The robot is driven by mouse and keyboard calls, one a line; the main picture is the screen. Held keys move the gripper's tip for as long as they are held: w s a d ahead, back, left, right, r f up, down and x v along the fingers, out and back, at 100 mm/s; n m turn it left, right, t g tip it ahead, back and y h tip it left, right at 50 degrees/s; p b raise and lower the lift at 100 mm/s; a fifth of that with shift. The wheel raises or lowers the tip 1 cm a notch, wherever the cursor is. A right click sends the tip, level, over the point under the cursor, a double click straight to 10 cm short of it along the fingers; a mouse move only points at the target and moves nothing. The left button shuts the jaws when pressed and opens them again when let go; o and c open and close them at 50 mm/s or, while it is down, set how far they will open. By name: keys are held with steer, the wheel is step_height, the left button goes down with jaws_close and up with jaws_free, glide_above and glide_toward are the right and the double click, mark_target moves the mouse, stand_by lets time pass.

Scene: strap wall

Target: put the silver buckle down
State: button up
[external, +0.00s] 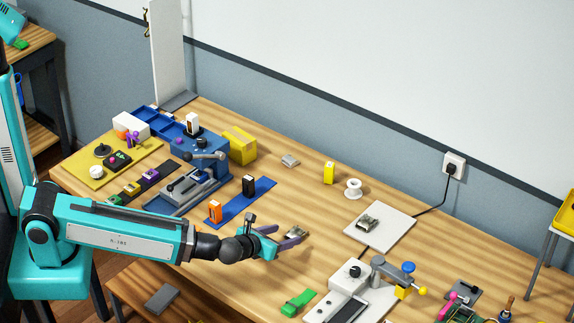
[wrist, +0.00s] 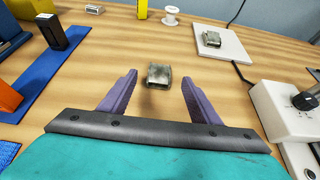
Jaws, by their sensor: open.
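A silver buckle (wrist: 159,75) shows in the wrist view between the tips of my two purple fingers, with a clear gap on each side. In the external view the silver buckle (external: 296,231) is at my fingertips and appears to rest on the wooden table. My gripper (external: 284,240) is open and low over the table; it also shows in the wrist view (wrist: 158,82). The fingers do not visibly touch the buckle.
A white plate (external: 395,238) with another metal piece (external: 367,222) lies to the right. A blue strip (external: 263,188) with orange and black blocks lies left. A green piece (external: 298,302) and a white device (external: 345,290) are nearer the front. Bare wood surrounds the buckle.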

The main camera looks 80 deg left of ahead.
mark_target(296, 231)
stand_by(0.3)
steer(key=shift+w+a+f+b, duration=0.1)
steer(key=shift+b, duration=0.25)
steer(key=shift+w+a+f+b, duration=0.15)
steer(key=shift+f+b, duration=0.05)
steer(key=shift+b, duration=0.4)
steer(key=b+x, duration=0.2)
steer(key=shift+w+a+f, duration=0.1)
steer(key=shift+w+a, duration=0.1)
steer(key=shift+w+a+p, duration=0.25)
steer(key=shift+w+p, duration=0.05)
steer(key=shift+p, duration=0.1)
steer(key=shift+x, duration=0.8)
